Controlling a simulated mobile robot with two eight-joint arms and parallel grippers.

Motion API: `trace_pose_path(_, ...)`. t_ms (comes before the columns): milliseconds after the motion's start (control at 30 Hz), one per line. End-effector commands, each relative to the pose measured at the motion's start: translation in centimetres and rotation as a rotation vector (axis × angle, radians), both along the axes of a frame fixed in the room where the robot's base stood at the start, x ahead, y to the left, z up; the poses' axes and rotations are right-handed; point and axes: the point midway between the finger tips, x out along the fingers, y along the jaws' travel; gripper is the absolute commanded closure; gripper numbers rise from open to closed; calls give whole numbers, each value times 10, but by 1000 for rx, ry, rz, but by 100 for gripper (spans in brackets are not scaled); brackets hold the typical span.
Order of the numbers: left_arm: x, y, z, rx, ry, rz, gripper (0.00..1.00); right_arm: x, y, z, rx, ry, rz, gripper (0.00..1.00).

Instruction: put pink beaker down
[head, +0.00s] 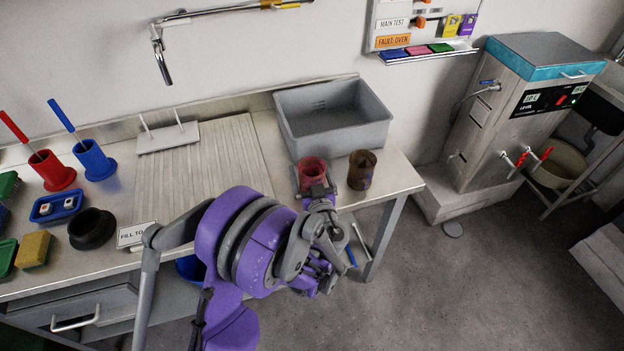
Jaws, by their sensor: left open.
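The pink beaker (312,171) stands upright at the right end of the steel counter (402,180), near its front edge. My left gripper (314,186) is at the beaker, with its fingers on either side of it. The jaws are open, and I cannot tell whether a finger still touches the beaker. My purple arm and the gripper hide the beaker's lower front. My right gripper does not show.
A brown beaker (361,170) stands close to the right of the pink one. A grey basin (334,116) is behind them. A ribbed drainboard (205,165) lies left, with red (52,170) and blue (94,160) holders beyond. The counter's right corner is bare.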

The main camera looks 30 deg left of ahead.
Motion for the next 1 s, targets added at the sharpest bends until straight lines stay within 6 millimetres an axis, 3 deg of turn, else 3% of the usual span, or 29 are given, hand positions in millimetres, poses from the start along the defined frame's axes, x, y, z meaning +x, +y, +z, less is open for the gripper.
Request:
trace_pose_path(167, 0, 0, 0, 0, 0, -1, 0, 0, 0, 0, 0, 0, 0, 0)
trace_pose_path(600, 0, -1, 0, 0, 0, -1, 78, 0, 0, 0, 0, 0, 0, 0)
trace_pose_path(1000, -7, -9, 2, -1, -1, -4, 79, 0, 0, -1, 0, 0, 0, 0)
